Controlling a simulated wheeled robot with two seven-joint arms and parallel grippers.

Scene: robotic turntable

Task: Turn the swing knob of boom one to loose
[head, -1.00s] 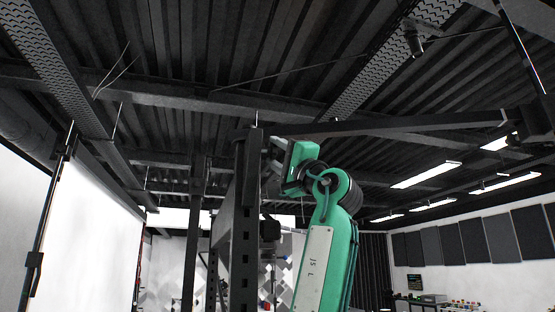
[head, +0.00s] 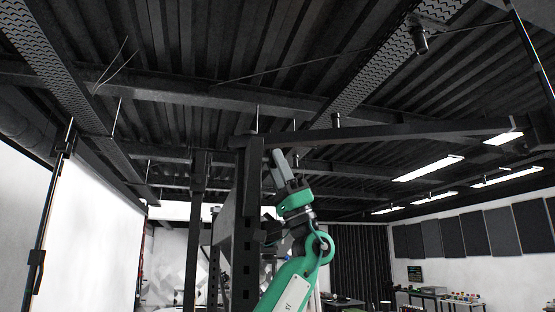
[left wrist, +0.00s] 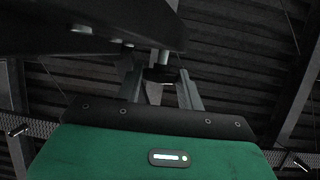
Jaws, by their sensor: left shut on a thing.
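A dark boom (head: 400,132) runs right from the top of a dark upright post (head: 246,215); no label is readable. My left gripper (head: 281,153) points up just under the boom, beside the post, its grey fingers close together. In the left wrist view, the boom's underside (left wrist: 60,35) crosses the upper left. A small dark knob (left wrist: 159,73) on a short vertical stem (left wrist: 163,57) sits between the fingertips of my left gripper (left wrist: 160,78), which is shut on it. The knob's setting cannot be read, and the head view does not show it clearly. My right gripper is not in view.
A short peg (head: 336,120) stands on top of the boom. Ceiling beams (head: 170,95) run overhead. A white screen (head: 95,230) stands at left, and a table with small items (head: 450,297) is far right. Space right of my arm under the boom looks clear.

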